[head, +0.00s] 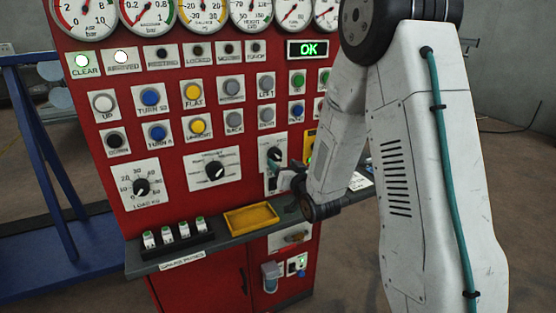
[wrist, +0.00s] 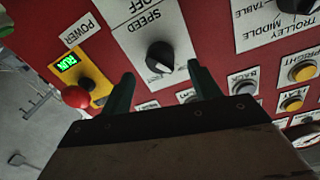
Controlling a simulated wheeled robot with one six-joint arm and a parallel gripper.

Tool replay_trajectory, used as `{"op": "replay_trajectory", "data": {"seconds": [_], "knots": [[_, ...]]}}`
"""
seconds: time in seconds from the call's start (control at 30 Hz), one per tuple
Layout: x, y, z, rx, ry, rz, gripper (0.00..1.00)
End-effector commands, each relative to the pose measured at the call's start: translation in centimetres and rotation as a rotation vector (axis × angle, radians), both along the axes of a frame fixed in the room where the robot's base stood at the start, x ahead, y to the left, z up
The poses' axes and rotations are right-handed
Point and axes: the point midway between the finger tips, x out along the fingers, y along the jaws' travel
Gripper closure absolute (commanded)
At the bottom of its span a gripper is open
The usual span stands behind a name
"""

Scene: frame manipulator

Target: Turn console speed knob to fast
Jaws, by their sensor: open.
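The speed knob (wrist: 160,57) is a black knob on a white plate marked SPEED and OFF, upside down in the wrist view. It also shows in the head view (head: 275,155), just left of my arm, on the red console. Its pointer setting is too small to read surely. My gripper (wrist: 163,84) is open, with its two dark fingers apart and nothing between them. In the wrist view the knob appears between and just beyond the fingertips. I cannot tell any contact. In the head view my gripper (head: 283,180) is at the lower part of the speed plate, partly hidden by my arm.
A POWER panel with a red button (wrist: 76,97) and a lit RUN display (wrist: 67,63) is beside the knob. Rows of buttons (wrist: 243,88) are close to the fingers. Below, the console ledge (head: 220,243) holds a yellow tray (head: 251,229).

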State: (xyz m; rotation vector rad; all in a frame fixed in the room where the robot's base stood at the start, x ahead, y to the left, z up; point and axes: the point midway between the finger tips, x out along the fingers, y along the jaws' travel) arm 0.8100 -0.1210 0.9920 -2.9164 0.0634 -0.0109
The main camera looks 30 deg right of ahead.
Motion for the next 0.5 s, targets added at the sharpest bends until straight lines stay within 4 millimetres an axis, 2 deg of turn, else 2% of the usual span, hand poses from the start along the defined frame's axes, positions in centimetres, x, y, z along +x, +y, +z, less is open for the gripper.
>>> {"op": "replay_trajectory", "data": {"seconds": [0.1,0.23,0.5], "knots": [[2.1,0.0,0.0,0.000,0.000,0.001,0.38],[3.7,-0.1,-0.1,0.000,0.002,0.000,0.38],[4.7,-0.2,0.0,0.000,0.002,-0.001,0.38]]}}
